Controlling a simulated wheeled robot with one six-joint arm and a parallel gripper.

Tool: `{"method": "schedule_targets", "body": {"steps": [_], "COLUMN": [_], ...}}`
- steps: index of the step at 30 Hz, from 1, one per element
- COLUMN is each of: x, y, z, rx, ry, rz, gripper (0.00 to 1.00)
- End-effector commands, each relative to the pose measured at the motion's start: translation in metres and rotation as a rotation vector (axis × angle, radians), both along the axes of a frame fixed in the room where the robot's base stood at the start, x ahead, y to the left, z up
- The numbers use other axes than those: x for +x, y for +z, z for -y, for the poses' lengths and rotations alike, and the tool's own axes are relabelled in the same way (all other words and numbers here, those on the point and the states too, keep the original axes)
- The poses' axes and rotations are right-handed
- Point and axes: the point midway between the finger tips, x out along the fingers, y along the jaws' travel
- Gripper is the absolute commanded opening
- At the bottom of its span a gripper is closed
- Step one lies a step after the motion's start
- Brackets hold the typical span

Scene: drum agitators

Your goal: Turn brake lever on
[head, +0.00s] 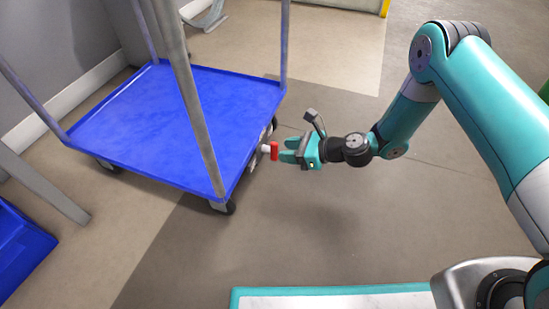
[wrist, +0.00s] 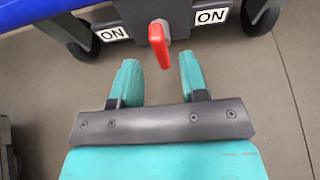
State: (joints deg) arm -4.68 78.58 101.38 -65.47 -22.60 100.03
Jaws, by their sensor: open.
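The brake lever (head: 271,150) is a small red handle at the right edge of the blue cart (head: 160,115). My gripper (head: 284,154) is open beside the lever. In the wrist view its two teal fingers (wrist: 158,75) point toward the lever, whose lower end is near the gap between the fingertips. I cannot tell whether any finger touches it.
The cart has upright grey posts (head: 188,90) and black casters (head: 223,207). Another blue platform (head: 20,243) is at the left edge beside a grey post. Open floor (head: 300,240) lies in front of and right of the cart.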

Motion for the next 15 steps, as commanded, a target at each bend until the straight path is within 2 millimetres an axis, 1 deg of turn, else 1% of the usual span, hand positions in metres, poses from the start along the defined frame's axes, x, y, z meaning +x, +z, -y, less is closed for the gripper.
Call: {"method": "schedule_targets", "body": {"steps": [1,6,10,15], "x": [0.003,0.011,0.015,0.016], "y": [-0.01,-0.017,-0.018,-0.017], "z": [-0.01,-0.031,-0.039,-0.042], "rx": [0.0,0.0,0.0,0.0], "ry": [0.004,0.002,0.0,-0.001], "rz": [0.005,0.003,0.003,0.002], "gripper": [0.4,0.4,0.4,0.4]}}
